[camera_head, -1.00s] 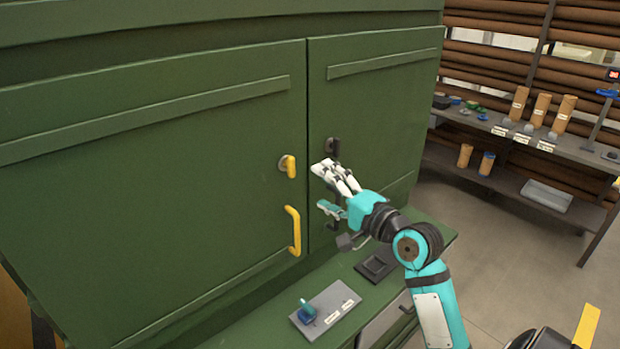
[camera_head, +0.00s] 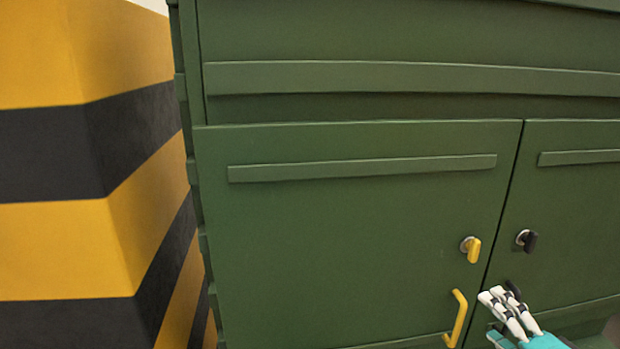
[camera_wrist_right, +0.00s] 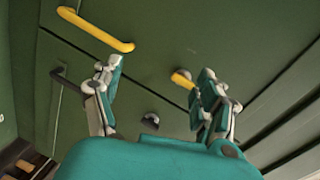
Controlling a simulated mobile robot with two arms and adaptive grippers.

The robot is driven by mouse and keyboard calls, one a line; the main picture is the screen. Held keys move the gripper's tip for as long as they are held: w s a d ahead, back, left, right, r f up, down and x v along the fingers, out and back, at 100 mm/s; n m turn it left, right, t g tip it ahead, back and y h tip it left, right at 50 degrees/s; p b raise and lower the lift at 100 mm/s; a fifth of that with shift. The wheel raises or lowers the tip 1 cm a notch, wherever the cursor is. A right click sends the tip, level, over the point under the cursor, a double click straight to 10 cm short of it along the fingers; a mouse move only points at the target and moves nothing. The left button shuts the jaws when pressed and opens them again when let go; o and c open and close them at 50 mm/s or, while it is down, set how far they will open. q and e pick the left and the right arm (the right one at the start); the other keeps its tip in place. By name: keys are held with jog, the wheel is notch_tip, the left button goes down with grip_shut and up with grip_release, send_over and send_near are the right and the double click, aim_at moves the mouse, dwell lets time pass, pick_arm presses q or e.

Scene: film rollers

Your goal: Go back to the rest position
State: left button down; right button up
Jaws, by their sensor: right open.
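My right gripper (camera_head: 505,318) is open and empty at the bottom right of the head view, in front of the right door of a green cabinet (camera_head: 400,95). In the right wrist view its two fingers (camera_wrist_right: 158,95) stand well apart, with the cabinet doors behind them. A yellow handle (camera_head: 457,318) is just left of the gripper, and it also shows in the wrist view (camera_wrist_right: 95,30). A yellow latch knob (camera_head: 473,248) and a black latch knob (camera_head: 527,240) are above. Both cabinet doors are closed. My left gripper is not in view.
A pillar or wall with yellow and black stripes (camera_head: 90,150) stands left of the cabinet. In the wrist view a black handle (camera_wrist_right: 70,80) is left of the gripper and a dark knob (camera_wrist_right: 150,120) shows between the fingers.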

jog(key=s+a+f+n+g, duration=0.4)
jog(key=a+f+n, duration=0.15)
jog(key=f, duration=0.55)
jog(key=s+a+f+n+g+h, duration=0.1)
jog(key=s+a+f+n+g, duration=0.35)
jog(key=s+f, duration=0.35)
jog(key=s+a+f+n+g+h, duration=0.1)
jog(key=s+a+f+n+g, duration=0.35)
jog(key=s, duration=0.45)
jog(key=s+f+n+b, duration=0.15)
jog(key=f+b, duration=0.25)
jog(key=f, duration=1.4)
jog(key=s+f+b, duration=0.2)
jog(key=f+b, duration=0.1)
jog(key=f, duration=1.5)
jog(key=s+d+f+g+b, duration=0.2)
jog(key=s+f+b, duration=0.3)
jog(key=s+f, duration=1.1)
notch_tip(320, 180, down, 4)
jog(key=shift+d+r, duration=0.15)
